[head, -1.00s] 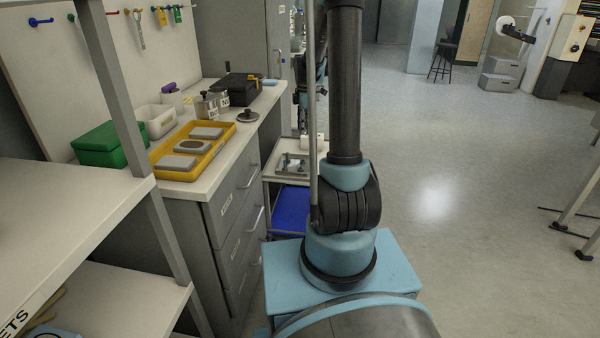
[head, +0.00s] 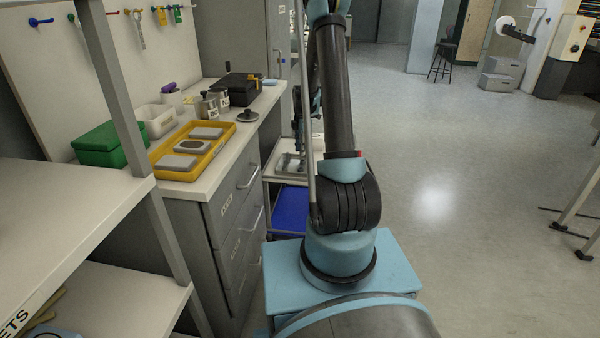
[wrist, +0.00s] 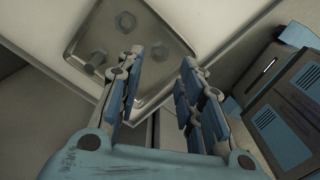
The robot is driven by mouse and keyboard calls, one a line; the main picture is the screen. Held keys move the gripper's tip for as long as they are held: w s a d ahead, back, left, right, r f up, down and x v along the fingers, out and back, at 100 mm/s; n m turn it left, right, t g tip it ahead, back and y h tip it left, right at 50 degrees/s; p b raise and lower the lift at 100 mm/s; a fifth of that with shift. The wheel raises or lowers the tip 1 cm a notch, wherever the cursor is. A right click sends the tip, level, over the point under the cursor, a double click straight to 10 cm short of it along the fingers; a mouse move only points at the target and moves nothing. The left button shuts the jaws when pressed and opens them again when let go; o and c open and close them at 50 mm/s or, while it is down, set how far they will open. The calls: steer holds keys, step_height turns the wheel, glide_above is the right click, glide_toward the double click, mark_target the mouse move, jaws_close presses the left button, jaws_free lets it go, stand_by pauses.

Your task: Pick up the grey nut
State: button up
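In the wrist view a shallow metal tray (wrist: 76,40) lies below my gripper (wrist: 163,57). A small grey hexagonal piece that looks like the nut (wrist: 126,20) lies near the tray's far side. A bolt-like grey piece (wrist: 97,60) lies at the tray's left. Another small grey piece (wrist: 159,50) lies between the fingertips in the picture, lower down in the tray; its shape is unclear. My gripper is open and empty, its two blue-padded fingers apart above the tray's near edge. In the head view the tray (head: 287,166) is partly hidden by my arm.
The tray stands on a white-topped trolley (head: 270,176) with a blue bin (head: 290,210) below. To its left is a drawer counter (head: 225,175) with a yellow tray (head: 168,172), a green box (head: 100,146) and a black case (head: 232,88). The floor at right is open.

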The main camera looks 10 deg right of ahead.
mark_target(301, 169)
steer(key=shift+f, duration=2)
steer(key=shift+s+a+f, duration=0.1)
steer(key=shift+a+f, duration=0.15)
steer(key=shift+f, duration=1.05)
steer(key=shift+a+f, duration=0.2)
steer(key=shift+f, duration=1.1)
steer(key=shift+c, duration=0.3)
steer(key=c, duration=0.7)
